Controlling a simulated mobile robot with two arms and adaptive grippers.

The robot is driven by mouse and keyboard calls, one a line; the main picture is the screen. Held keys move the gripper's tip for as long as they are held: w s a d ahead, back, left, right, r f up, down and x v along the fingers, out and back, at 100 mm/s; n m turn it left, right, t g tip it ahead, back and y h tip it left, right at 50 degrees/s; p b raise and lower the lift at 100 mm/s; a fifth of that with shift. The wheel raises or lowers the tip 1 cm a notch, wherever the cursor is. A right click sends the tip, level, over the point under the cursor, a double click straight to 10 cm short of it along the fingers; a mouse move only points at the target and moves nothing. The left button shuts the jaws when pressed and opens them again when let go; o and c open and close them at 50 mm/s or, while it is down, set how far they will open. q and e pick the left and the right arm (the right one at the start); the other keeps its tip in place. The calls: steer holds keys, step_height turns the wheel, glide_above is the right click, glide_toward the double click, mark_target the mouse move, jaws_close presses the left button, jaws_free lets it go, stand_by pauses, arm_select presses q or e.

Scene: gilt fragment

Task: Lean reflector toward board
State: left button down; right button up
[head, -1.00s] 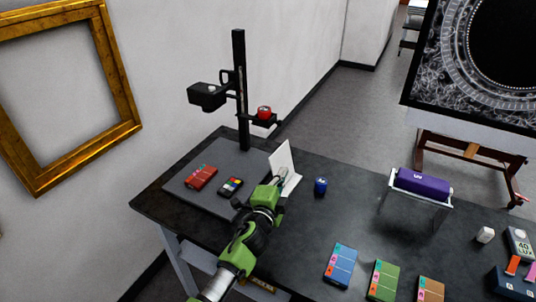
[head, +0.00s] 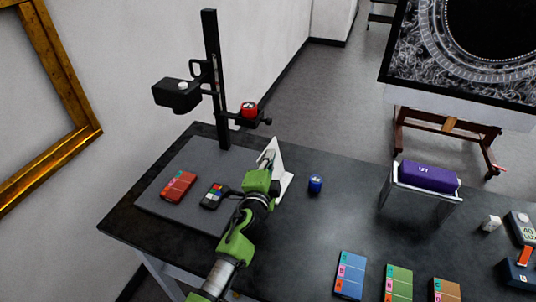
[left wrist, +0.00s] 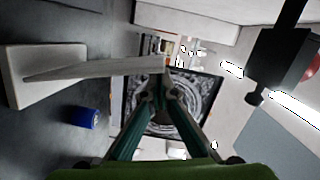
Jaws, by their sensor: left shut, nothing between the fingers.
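The white reflector (head: 281,163), an upright panel on a flat foot, stands on the black table at the right edge of the grey board (head: 160,200). In the left wrist view its panel (left wrist: 95,69) and foot (left wrist: 24,78) show edge-on to the left of the fingers. My left gripper (head: 269,158) is shut and empty, on the board side of the panel, close to it. I cannot tell whether they touch. In the left wrist view the fingertips (left wrist: 161,82) lie near the panel's end. My right gripper is out of view.
A black copy stand (head: 216,80) with a red-topped item (head: 249,110) rises behind the board. A red card (head: 179,187) and a small colour chart (head: 212,195) lie on the board. A blue jar (head: 315,184) stands right of the reflector. A purple roll (head: 430,176) rests on a stand.

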arm_select(q)
steer(key=shift+w+a+f, duration=0.1)
steer(key=shift+w+a, duration=0.05)
steer(key=shift+a, duration=0.1)
steer(key=shift+d, duration=0.4)
steer(key=shift+a, duration=0.15)
steer(key=shift+w+a+f, duration=0.1)
steer(key=shift+w+a, duration=0.05)
steer(key=shift+a, duration=0.3)
steer(key=shift+w+a+f, duration=0.1)
steer(key=shift+w+a, duration=0.05)
steer(key=shift+a, duration=0.25)
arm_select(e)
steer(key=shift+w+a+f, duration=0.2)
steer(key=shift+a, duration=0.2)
arm_select(q)
steer(key=shift+d+r, duration=0.1)
steer(key=shift+r, duration=0.1)
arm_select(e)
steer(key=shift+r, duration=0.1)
